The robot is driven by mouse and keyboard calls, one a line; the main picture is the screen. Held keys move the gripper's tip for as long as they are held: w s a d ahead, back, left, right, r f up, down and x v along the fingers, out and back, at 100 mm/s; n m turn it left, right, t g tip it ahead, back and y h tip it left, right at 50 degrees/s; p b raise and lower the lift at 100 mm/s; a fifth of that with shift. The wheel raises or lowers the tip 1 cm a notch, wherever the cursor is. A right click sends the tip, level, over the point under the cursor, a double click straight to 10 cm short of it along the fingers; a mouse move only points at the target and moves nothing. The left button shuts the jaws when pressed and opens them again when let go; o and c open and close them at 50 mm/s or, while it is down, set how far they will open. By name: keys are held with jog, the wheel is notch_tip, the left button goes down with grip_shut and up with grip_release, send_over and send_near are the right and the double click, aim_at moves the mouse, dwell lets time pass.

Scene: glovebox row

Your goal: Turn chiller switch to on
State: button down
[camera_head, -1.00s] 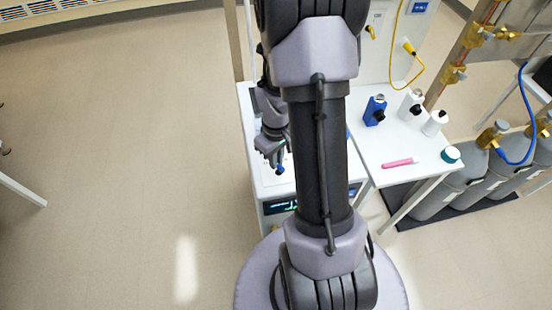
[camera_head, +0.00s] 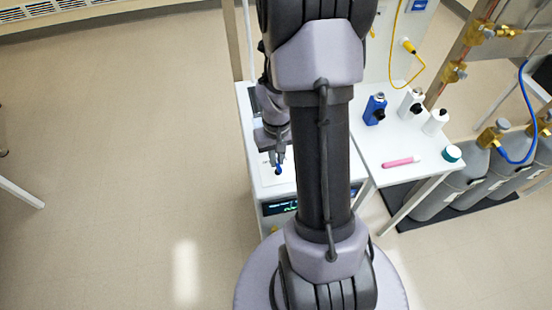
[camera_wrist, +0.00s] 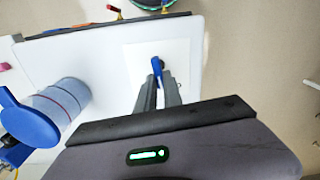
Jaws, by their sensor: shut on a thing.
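The chiller switch has a small blue lever (camera_wrist: 156,66) on a pale square plate (camera_wrist: 184,52) on the white chiller top. In the wrist view my gripper (camera_wrist: 158,78) has its two grey fingers closed around the blue lever. In the head view the blue lever (camera_head: 279,169) shows at the fingertips of my gripper (camera_head: 277,162), over the chiller (camera_head: 258,184). The fingers hide part of the lever, and any on or off marking cannot be read.
A table to the right holds a blue bottle (camera_head: 375,110), white bottles (camera_head: 411,103) and a pink pen-like item (camera_head: 400,162). A blue-grey cylinder (camera_wrist: 60,106) stands left of my gripper in the wrist view. The floor at left is clear.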

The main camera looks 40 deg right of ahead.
jog(key=shift+m, duration=0.6)
jog(key=c, duration=1.5)
grip_release()
notch_tip(320, 180, up, 18)
jog(key=p, duration=0.6)
jog(key=shift+f, duration=0.25)
